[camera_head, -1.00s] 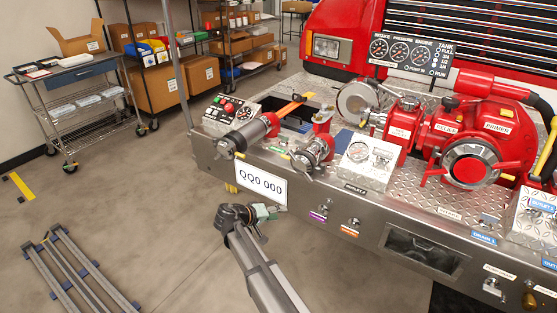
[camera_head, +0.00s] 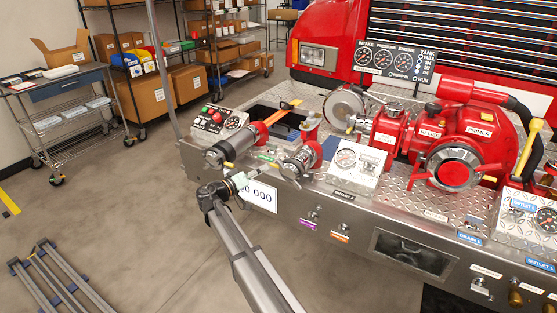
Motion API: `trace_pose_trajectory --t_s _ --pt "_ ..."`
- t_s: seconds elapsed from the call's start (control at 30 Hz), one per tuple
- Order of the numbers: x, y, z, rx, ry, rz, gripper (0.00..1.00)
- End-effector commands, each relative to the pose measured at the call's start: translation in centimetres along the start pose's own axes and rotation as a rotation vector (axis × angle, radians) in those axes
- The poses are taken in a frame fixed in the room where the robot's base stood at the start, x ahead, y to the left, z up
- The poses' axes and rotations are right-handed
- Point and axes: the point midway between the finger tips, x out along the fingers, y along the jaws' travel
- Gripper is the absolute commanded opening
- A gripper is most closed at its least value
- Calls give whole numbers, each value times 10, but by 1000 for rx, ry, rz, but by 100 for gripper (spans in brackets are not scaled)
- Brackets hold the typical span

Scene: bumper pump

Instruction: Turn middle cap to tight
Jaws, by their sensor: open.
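The middle cap (camera_head: 299,160) is a silver cap with protruding lugs on a short outlet with a red fitting on the front bumper. My gripper (camera_head: 242,183) is in front of the bumper, below and left of the middle cap, partly covering the white number plate (camera_head: 262,196). It is open and points towards the right. It looks apart from the middle cap; its fingertips are small and hard to make out.
A gauge box (camera_head: 357,165) stands right of the middle cap. A small control panel (camera_head: 218,121) is behind the left cap. A wire cart (camera_head: 65,110) and shelves with boxes stand at the left. The floor in front of the bumper is mostly clear.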

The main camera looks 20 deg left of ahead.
Motion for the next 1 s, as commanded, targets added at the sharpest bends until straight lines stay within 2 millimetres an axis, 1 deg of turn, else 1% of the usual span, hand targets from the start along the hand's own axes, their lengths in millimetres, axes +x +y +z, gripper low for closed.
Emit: trace_pose_trajectory --t_s 0.03,0.1,0.3,0.5,0.7,0.97,1.0 --pt "12 1 -2 -1 -1 1 47" --pt "26 1 -2 -1 -2 2 47" --pt "63 0 -1 -1 -1 0 47" --pt "88 0 -1 -1 -1 0 47" --pt "97 0 0 -1 0 -1 47" --pt "98 0 0 -1 0 -1 47" --pt "98 0 0 -1 0 -1 37"
